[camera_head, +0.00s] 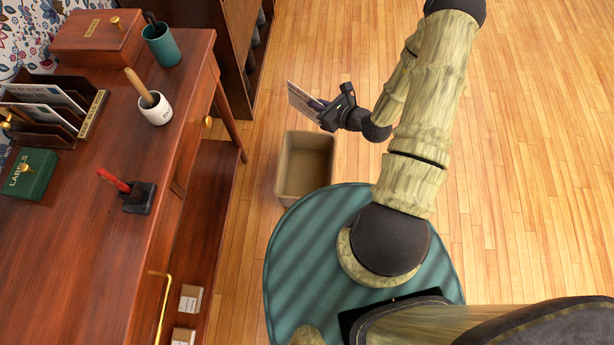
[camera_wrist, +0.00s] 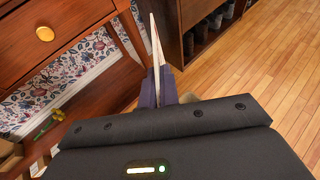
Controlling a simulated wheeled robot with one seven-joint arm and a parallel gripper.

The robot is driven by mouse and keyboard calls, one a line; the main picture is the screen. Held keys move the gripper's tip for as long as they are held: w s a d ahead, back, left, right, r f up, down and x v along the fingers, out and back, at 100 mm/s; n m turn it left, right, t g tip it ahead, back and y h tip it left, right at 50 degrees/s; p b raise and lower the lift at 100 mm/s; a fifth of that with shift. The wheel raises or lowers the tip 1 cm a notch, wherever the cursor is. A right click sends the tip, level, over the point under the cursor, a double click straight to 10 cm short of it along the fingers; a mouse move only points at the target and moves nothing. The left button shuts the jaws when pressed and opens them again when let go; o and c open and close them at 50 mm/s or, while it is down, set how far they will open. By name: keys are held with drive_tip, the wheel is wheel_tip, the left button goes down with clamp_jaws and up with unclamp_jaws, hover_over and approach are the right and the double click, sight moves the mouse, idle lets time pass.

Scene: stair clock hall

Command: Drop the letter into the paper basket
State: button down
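My gripper (camera_head: 318,106) is shut on a pale, flat letter (camera_head: 301,101), held on its edge. In the wrist view the letter (camera_wrist: 156,42) shows as a thin, near-upright sliver between the two purple-blue fingers (camera_wrist: 158,86). The paper basket (camera_head: 305,168) is a tan, open-topped bin on the wooden floor, between the desk and my round base. Its visible inside looks empty. In the head view the letter appears just beyond the basket's far rim; its exact height above the floor is hard to tell.
The desk (camera_head: 70,240) at left carries a letter rack (camera_head: 45,108), a green labels box (camera_head: 30,174), a white pot (camera_head: 155,108), a teal cup (camera_head: 162,46) and a wooden box (camera_head: 97,35). A dark cabinet (camera_head: 237,50) stands behind. Floor at right is clear.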

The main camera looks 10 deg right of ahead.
drive_tip(key=w+d+f+n+g+y+b, duration=0.1)
drive_tip(key=f+b, duration=1.7)
drive_tip(key=f, duration=0.1)
drive_tip(key=w+d+f+n+g+y+b, duration=0.1)
drive_tip(key=w+f+n+b, duration=0.1)
drive_tip(key=f+b, duration=1.7)
drive_tip(key=shift+w+d+f+y, duration=0.2)
drive_tip(key=shift+d+f+y, duration=0.15)
drive_tip(key=shift+f, duration=0.35)
drive_tip(key=shift+f, duration=0.1)
wheel_tip(320, 180, down, 6)
drive_tip(key=b, duration=0.5)
drive_tip(key=c, duration=2.1)
unclamp_jaws()
drive_tip(key=o, duration=0.5)
